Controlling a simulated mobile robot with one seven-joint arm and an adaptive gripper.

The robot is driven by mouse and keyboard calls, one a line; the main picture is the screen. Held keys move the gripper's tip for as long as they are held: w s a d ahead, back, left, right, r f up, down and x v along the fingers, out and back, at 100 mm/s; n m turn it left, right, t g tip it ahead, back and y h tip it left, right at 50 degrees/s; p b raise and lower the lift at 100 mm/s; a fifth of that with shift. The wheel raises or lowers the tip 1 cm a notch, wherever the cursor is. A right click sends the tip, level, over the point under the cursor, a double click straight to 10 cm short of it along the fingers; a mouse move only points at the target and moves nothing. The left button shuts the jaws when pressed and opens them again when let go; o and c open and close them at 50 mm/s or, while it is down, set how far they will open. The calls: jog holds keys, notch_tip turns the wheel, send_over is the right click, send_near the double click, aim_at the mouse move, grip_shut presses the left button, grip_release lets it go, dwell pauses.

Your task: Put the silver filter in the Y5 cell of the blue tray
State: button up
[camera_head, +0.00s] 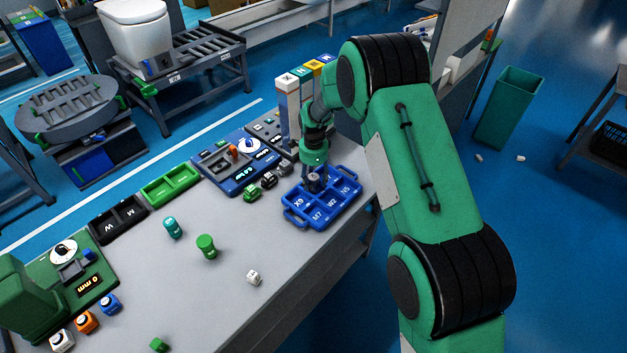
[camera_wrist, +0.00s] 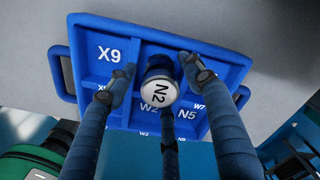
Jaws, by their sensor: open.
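The blue tray (camera_head: 294,217) lies on the grey bench below my gripper (camera_head: 314,176), and fills the upper part of the wrist view (camera_wrist: 85,30). Its readable cell labels include X9, W2 and N5; I cannot make out a Y5 label. A short cylinder with a silver-white round top marked N2, apparently the silver filter (camera_wrist: 158,93), is at the tray, roughly upright. Its base is hidden, so I cannot tell which cell it is in. My gripper, also in the wrist view (camera_wrist: 160,85), is open, its fingers spread around the filter with gaps visible.
Small green, black and white pieces stand left of the tray, near a blue device (camera_head: 240,165). Upright coloured-top boxes (camera_head: 289,100) stand behind. The front middle is mostly clear.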

jog(key=shift+r, duration=0.15)
notch_tip(320, 180, up, 12)
jog(key=p, duration=0.2)
dwell(0.5)
jog(key=shift+r, duration=0.15)
dwell(0.6)
